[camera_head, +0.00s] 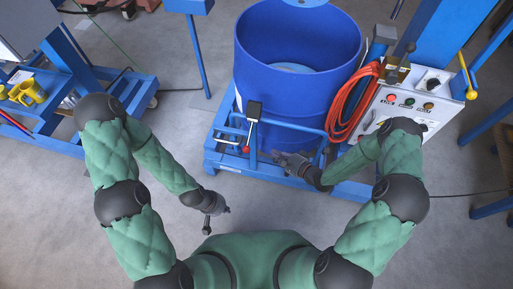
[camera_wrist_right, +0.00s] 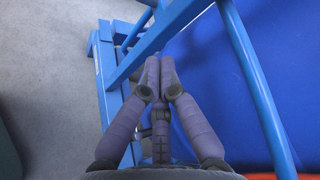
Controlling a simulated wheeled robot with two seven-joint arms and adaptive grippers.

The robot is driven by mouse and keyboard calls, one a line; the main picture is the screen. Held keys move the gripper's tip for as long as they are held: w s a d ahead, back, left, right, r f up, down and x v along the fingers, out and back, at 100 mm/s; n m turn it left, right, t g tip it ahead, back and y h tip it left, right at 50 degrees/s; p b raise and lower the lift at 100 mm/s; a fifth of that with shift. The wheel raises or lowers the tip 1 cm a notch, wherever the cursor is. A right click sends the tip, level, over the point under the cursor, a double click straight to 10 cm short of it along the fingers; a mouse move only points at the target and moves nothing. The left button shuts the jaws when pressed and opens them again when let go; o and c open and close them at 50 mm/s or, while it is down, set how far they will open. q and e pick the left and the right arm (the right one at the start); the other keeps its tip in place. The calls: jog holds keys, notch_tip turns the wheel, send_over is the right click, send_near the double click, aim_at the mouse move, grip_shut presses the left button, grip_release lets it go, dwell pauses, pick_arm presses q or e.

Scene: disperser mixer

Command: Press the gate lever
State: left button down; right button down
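The blue gate frame (camera_head: 290,128) runs across the front of the large blue drum (camera_head: 290,85). A short lever with a red tip (camera_head: 246,149) shows at the gate's left post, below a black box (camera_head: 254,107); I cannot tell for sure that this is the gate lever. My right gripper (camera_head: 282,158) is at the gate's lower front, right of the red tip. In the right wrist view its fingers (camera_wrist_right: 160,62) are drawn together, with nothing seen between them, close to the blue bars (camera_wrist_right: 175,28). My left gripper (camera_head: 216,221) hangs over the floor near my body, its fingers unclear.
A control box (camera_head: 410,105) with buttons stands right of the drum, with an orange hose (camera_head: 352,105) coiled beside it. A blue cart (camera_head: 130,90) with yellow cups (camera_head: 28,92) is at the left. The grey floor between cart and drum is clear.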

jog(key=shift+s+d+r+m+y, duration=0.15)
jog(key=shift+r+m+y, duration=0.15)
jog(key=shift+r, duration=0.15)
jog(key=b+x, duration=0.3)
jog(key=x, duration=0.8)
jog(key=s+r, duration=0.1)
jog(key=s+a+r, duration=0.1)
jog(key=s, duration=0.1)
jog(key=shift+s+a+r+b, duration=0.15)
jog(key=shift+s+b, duration=0.15)
jog(key=shift+b, duration=0.1)
jog(key=shift+s+r+m+p, duration=0.2)
jog(key=shift+r+m+p, duration=0.15)
jog(key=shift+p, duration=0.3)
jog(key=shift+r, duration=0.1)
